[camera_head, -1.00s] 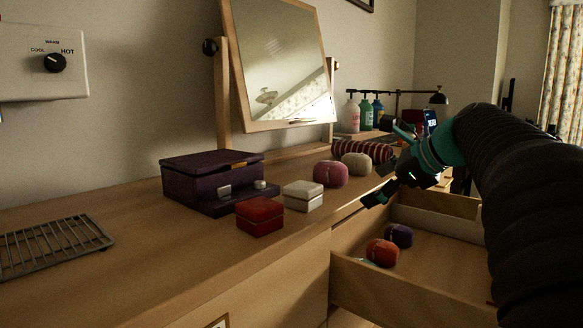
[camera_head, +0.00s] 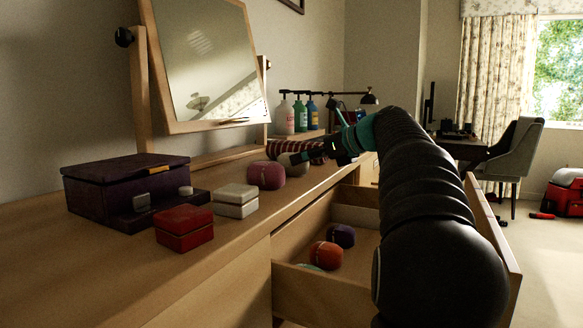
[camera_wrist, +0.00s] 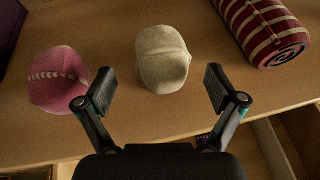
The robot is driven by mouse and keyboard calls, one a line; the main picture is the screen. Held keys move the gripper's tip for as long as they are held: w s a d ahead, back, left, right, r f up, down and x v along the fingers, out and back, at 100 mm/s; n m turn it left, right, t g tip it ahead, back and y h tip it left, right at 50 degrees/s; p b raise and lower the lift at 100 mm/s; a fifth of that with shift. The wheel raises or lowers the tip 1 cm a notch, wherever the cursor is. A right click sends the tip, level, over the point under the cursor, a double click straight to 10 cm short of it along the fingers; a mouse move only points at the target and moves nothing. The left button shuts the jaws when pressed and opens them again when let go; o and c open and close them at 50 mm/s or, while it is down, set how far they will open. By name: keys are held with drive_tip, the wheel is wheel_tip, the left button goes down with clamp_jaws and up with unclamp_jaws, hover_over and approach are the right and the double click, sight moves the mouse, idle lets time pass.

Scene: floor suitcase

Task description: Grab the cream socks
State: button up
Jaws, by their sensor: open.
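The cream socks (camera_wrist: 163,58) are a rolled ball on the wooden dresser top, centred ahead of my gripper in the wrist view. My gripper (camera_wrist: 160,88) is open and empty, with one finger on each side of the socks' near end. In the head view my gripper (camera_head: 300,156) is low over the dresser's front edge. I cannot tell whether either finger touches the socks.
Pink socks (camera_wrist: 58,80) sit close to the left finger. A striped red roll (camera_wrist: 268,30) lies to the right. An open drawer (camera_head: 300,285) below holds orange socks (camera_head: 326,255) and purple socks (camera_head: 341,236). Red (camera_head: 184,228) and white boxes (camera_head: 236,200) stand nearer.

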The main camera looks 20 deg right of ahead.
drive_tip(key=x, duration=0.2)
drive_tip(key=b+x, duration=0.1)
drive_tip(key=x, duration=0.2)
drive_tip(key=shift+w+f, duration=0.1)
drive_tip(key=shift+f, duration=0.45)
drive_tip(key=c, duration=1.2)
